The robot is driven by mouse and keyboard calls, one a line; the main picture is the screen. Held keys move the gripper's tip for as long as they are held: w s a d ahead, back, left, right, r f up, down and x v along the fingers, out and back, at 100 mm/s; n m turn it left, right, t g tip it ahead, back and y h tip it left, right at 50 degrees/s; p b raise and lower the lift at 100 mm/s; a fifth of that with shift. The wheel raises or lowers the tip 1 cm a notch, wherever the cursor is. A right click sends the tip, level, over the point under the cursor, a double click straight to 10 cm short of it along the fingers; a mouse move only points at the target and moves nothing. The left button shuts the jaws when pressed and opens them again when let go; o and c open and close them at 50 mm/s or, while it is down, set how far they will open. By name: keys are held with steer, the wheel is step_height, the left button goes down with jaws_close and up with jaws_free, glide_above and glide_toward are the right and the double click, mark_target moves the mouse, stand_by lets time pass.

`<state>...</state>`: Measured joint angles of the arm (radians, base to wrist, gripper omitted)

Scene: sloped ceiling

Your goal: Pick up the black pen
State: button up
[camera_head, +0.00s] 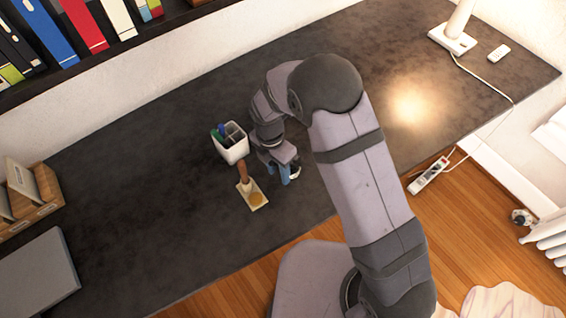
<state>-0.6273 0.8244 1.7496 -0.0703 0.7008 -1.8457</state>
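I cannot make out a black pen in the head view. A white pen holder (234,152) with dark compartments stands on the dark desk, left of my gripper. Green and blue pen ends (218,132) show in its left part. My gripper (290,174) is low over the desk, right of the holder and apart from it. Blue and white parts show at its tip. I cannot tell whether its fingers are apart or whether it holds anything. My arm hides part of the desk to the right.
A reddish-brown handle-like object (243,173) is just below the holder, by a small cream card (256,201). A lamp base (452,40) and small white device (499,53) are at upper right. A grey laptop-like slab (38,274) lies at left. The desk's left-middle surface (130,170) is clear.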

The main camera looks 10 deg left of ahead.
jaws_close()
steer(key=shift+r+b, duration=1.4)
steer(key=shift+r, duration=3.65)
